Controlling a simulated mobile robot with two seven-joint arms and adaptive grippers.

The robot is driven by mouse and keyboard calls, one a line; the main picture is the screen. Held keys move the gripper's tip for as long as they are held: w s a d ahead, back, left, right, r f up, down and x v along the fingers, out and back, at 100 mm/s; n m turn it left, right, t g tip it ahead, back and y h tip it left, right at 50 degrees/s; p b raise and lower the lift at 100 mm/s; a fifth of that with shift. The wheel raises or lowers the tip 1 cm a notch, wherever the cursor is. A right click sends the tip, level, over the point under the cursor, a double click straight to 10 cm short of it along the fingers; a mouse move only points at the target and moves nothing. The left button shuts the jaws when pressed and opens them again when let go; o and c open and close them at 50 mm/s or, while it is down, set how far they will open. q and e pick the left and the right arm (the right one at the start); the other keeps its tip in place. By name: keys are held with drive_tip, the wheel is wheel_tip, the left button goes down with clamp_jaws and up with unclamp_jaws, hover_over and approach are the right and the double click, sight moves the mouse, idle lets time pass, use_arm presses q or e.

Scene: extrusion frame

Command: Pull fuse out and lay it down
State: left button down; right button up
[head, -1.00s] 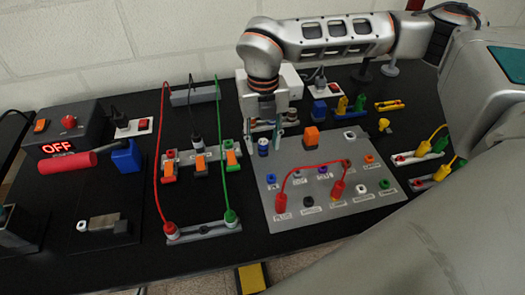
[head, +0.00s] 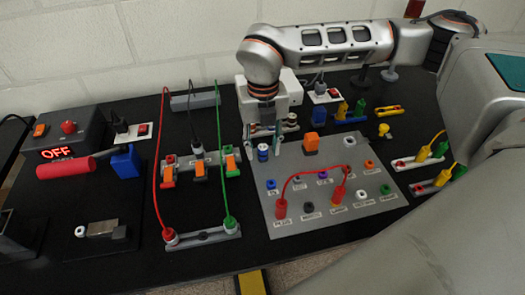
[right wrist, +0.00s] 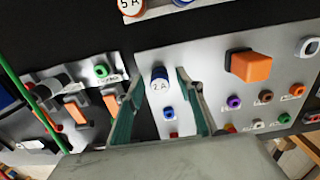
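The fuse (head: 263,153), a blue and white cylinder, stands upright at the upper left corner of the grey panel (head: 300,215). In the right wrist view the fuse (right wrist: 160,80) shows its round top marked "2 A". My right gripper (head: 263,137) is above the panel, pointing down at the fuse. In the right wrist view its two green fingers stand one on each side of the fuse, with gaps showing, so it is open. My left gripper is not in view.
An orange switch (head: 311,144) stands close right of the fuse. Another round piece marked "5 A" (right wrist: 131,7) is behind it. A red cable (head: 312,172) arches over the panel. Orange-levered terminals (head: 200,170) and a green cable (head: 222,150) are to the left.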

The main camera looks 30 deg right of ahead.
sight(263, 147)
drive_tip(key=shift+c, duration=0.4)
clamp_jaws()
drive_tip(key=shift+r, duration=0.15)
drive_tip(key=shift+r+p, duration=0.9)
drive_tip(key=shift+r, duration=0.8)
drive_tip(key=shift+r+p, duration=0.55)
drive_tip(key=shift+r, duration=0.65)
